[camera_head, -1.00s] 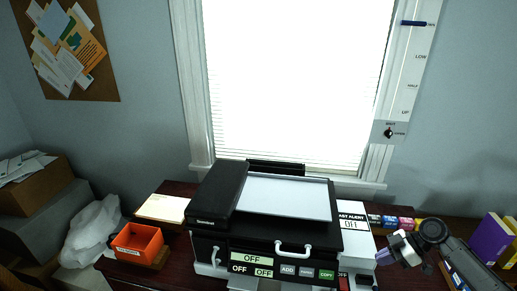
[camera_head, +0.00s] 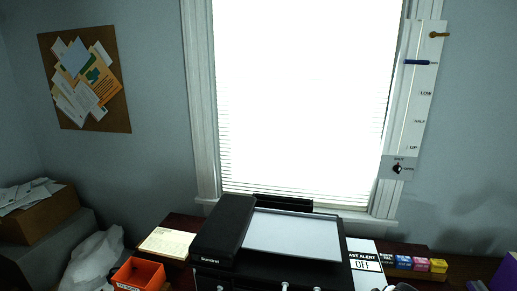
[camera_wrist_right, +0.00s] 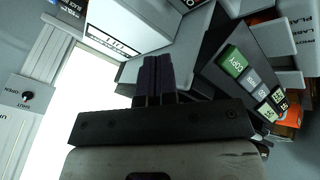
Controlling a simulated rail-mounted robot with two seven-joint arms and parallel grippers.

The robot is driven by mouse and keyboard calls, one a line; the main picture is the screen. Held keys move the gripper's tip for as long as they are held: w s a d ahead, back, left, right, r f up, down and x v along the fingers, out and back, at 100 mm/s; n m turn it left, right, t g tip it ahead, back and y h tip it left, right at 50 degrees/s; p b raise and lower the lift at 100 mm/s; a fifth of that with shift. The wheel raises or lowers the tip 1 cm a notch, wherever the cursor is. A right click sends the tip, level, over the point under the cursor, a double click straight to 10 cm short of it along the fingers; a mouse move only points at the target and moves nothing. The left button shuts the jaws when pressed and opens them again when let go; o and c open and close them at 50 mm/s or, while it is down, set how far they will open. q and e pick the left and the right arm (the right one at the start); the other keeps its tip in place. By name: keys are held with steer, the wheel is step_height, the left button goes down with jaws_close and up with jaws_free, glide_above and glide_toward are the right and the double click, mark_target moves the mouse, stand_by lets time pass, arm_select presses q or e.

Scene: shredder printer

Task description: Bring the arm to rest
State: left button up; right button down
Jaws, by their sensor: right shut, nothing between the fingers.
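My right gripper (camera_wrist_right: 155,75) shows in the right wrist view with its dark purple fingers together, shut and empty. It points toward the printer, and a gap to the machine cannot be judged. In the head view only a small dark piece, likely of my right arm, shows at the bottom edge. My left gripper is in neither view. The black printer (camera_head: 222,225) stands before the window with a pale sheet (camera_head: 295,234) on top. Its green COPY button (camera_wrist_right: 232,62) shows right of the fingers in the wrist view.
An orange bin (camera_head: 138,274) and paper stack (camera_head: 167,243) lie left. A wall panel with a dial (camera_head: 397,169) is beside the window.

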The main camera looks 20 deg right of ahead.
steer(key=s+a+f+t, duration=0.2)
steer(key=s+a, duration=0.4)
steer(key=a, duration=0.5)
steer(key=s+a+f+m+g+y, duration=0.1)
steer(key=s+a+f+g+y, duration=0.1)
steer(key=s+a+f, duration=0.6)
steer(key=s+a+f+m+g+y, duration=0.1)
steer(key=s+a+f+g, duration=0.3)
steer(key=s, duration=0.9)
step_height(320, 180, up, 28)
steer(key=t+p, duration=0.1)
steer(key=p, duration=2.7)
steer(key=shift+s+a+r+t, duration=0.15)
steer(key=shift+s+a+t, duration=0.1)
steer(key=shift+a+t, duration=0.15)
